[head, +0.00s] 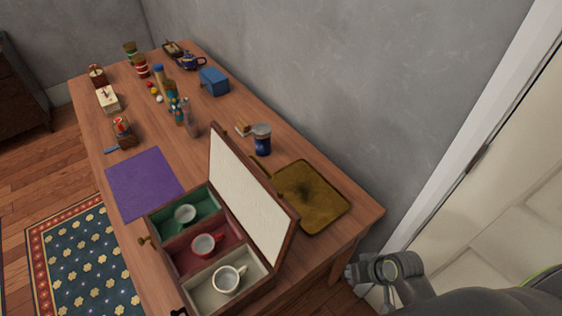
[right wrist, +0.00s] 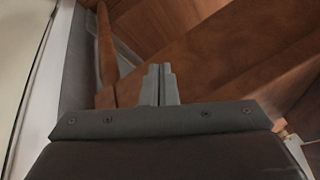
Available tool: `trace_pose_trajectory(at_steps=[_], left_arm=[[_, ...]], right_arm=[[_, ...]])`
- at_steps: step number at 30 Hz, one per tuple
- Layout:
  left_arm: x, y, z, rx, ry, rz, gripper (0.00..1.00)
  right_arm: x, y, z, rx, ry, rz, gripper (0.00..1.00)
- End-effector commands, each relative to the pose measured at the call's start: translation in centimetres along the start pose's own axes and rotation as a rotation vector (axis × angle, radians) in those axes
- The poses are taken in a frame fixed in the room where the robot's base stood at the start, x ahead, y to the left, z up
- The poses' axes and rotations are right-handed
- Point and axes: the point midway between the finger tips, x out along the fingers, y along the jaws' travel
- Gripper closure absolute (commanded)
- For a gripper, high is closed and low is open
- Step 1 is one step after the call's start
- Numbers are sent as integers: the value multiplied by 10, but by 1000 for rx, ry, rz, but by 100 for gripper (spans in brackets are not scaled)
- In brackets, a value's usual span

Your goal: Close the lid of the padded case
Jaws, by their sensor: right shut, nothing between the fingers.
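The padded case (head: 182,272) stands open at the near end of the wooden table. Its lid (head: 247,190) is raised and tilted back on the right side, its cream padded inside showing. The case has a green, a red and a cream compartment. A pale cup (head: 185,214) sits in the green one, a red-and-white cup (head: 203,245) in the red one and a white cup (head: 227,279) in the cream one. My right gripper (head: 354,270) is shut and empty, right of the case and apart from the lid, beyond the table edge. Its fingers show together in the right wrist view (right wrist: 159,72).
A mustard-coloured mat (head: 312,198) lies behind the lid, with a dark blue jar (head: 262,140) near it. A purple mat (head: 143,183) lies left of the case. Several small objects and a blue box (head: 214,82) stand farther back. A grey wall and white door (head: 500,200) bound the right.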

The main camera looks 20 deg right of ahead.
Motion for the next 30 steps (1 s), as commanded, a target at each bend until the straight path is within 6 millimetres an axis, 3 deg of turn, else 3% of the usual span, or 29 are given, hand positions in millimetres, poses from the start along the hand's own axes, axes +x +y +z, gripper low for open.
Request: trace_pose_trajectory(at_steps=[3, 10, 15, 22, 30], left_arm=[[-4, 0, -5, 0, 7, 0, 25], [-5, 0, -4, 0, 7, 0, 25], [-6, 0, -4, 0, 5, 1, 25], [-7, 0, -2, 0, 1, 1, 25], [-8, 1, -1, -1, 0, 2, 25]], right_arm=[[-34, -32, -21, -30, 10, -109, 100], [-47, -66, -52, 18, 5, -356, 100], [-62, -86, -86, 94, 4, -559, 100], [-97, -104, -140, 221, 3, -835, 100], [-151, -110, -204, 373, 3, -1118, 100]])
